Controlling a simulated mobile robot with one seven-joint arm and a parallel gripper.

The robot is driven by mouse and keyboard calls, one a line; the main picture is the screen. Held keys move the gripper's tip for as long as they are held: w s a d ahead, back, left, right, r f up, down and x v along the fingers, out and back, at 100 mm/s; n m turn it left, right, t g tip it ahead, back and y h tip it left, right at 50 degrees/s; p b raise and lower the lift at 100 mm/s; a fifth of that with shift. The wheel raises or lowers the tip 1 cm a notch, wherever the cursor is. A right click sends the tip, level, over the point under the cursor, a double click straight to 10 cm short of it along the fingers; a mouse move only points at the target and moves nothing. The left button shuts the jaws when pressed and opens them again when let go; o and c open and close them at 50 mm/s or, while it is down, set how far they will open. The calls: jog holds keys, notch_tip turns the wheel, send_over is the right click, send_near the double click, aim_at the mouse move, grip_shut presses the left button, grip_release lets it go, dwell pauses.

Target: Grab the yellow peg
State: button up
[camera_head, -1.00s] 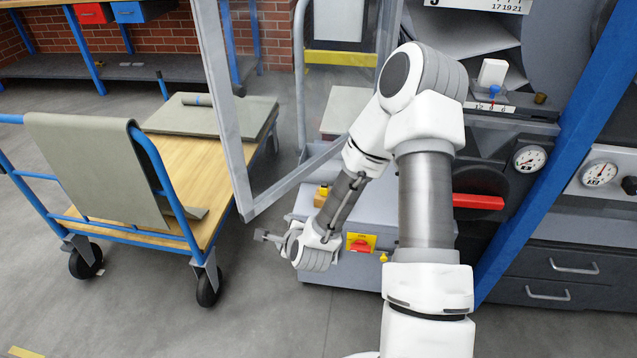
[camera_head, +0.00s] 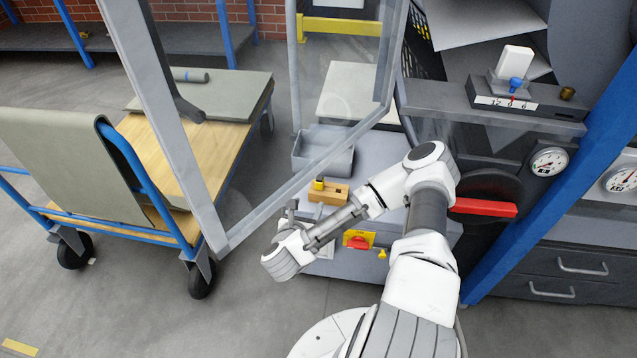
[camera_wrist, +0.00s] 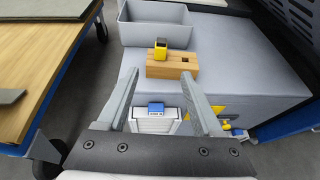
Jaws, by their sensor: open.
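A dark slot to the right of the peg is empty. The block rests on a light grey cabinet top (camera_wrist: 228,62). My gripper (camera_wrist: 160,76) is open, its two fingers pointing towards the block with the peg beyond and between them, not touching. In the head view my gripper (camera_head: 290,210) is left of the block, partly hidden.
A grey open bin (camera_head: 322,158) stands behind the block. A glazed door frame (camera_head: 265,205) reaches in on the left, near my gripper. A wooden-topped cart (camera_head: 165,150) stands further left. A red switch on a yellow plate (camera_head: 358,240) is on the cabinet front.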

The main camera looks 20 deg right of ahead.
aim_at(319, 185)
jog(key=b+x, duration=0.3)
jog(key=x, duration=0.7)
jog(key=shift+f, duration=0.1)
jog(key=shift+b+x, duration=1.25)
jog(key=shift+x, duration=1.5)
grip_shut()
